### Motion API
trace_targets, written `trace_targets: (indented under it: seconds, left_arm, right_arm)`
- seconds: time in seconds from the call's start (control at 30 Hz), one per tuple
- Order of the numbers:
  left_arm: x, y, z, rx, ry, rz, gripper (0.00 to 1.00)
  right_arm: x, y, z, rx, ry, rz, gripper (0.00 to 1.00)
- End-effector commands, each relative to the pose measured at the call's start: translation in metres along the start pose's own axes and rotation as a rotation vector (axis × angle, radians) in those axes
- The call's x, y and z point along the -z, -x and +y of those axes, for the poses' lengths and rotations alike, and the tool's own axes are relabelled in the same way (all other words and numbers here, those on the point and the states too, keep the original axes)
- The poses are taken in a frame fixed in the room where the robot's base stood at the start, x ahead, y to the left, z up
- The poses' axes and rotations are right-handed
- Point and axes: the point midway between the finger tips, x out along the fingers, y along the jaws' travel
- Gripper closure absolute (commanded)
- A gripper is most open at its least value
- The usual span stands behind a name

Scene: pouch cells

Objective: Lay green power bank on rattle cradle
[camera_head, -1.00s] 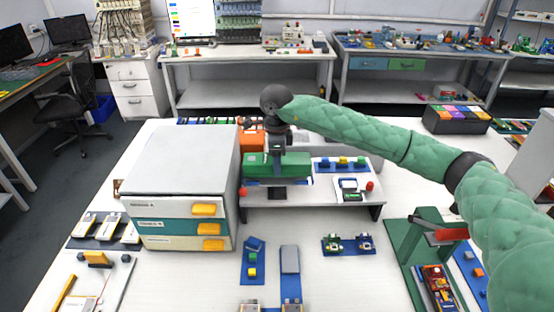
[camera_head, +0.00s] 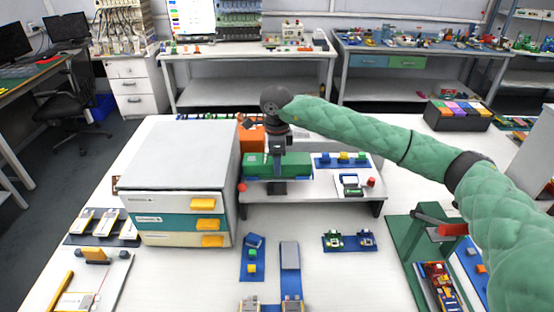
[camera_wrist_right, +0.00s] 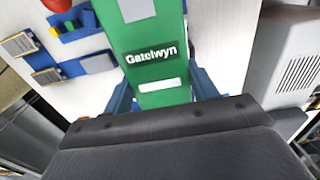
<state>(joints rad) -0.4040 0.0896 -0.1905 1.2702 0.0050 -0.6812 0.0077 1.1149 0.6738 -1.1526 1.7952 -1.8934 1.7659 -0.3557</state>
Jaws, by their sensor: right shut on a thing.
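The green power bank (camera_head: 262,163) is a flat green block above the raised white stand in the head view. In the right wrist view it shows as a green body (camera_wrist_right: 150,38) with a "Gatelwyn" label. My right gripper (camera_head: 278,178) points down at it, and its blue fingers (camera_wrist_right: 163,98) lie along both sides of the power bank, shut on it. The wrist hides part of the power bank in the head view. I cannot tell for sure which thing is the rattle cradle, or whether the power bank touches anything beneath it. My left gripper is not in view.
A drawer box (camera_head: 180,165) with yellow handles stands close left of the stand (camera_head: 330,198). An orange object (camera_head: 250,137) is behind the power bank. Blue trays with small parts (camera_head: 342,160) and a red knob (camera_head: 371,182) are to its right. A green fixture (camera_head: 405,240) stands at front right.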

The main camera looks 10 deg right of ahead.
Motion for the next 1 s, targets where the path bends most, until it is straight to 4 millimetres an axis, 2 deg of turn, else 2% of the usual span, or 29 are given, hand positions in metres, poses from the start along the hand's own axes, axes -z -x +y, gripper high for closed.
trace_targets:
  seconds: [0.07, 0.1, 0.2, 0.57, 0.67, 1.0]
  left_arm:
    - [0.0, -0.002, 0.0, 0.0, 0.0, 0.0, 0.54]
    - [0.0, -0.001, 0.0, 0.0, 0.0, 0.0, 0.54]
    - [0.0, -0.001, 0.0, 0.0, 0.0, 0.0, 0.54]
    - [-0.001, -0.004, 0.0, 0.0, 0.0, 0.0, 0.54]
    - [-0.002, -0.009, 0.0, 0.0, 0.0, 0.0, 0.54]
    - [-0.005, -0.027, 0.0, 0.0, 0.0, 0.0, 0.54]
  right_arm:
    - [0.0, -0.002, 0.0, 0.001, 0.0, 0.0, 0.76]
    - [0.0, -0.001, 0.0, 0.001, 0.0, -0.001, 0.36]
    - [0.0, -0.001, 0.0, 0.001, 0.0, 0.0, 0.17]
    - [0.0, 0.001, 0.0, 0.001, 0.0, 0.0, 0.17]
    - [-0.001, 0.011, -0.001, 0.003, 0.0, -0.002, 0.17]
    - [-0.001, 0.061, -0.001, 0.002, 0.001, -0.001, 0.17]
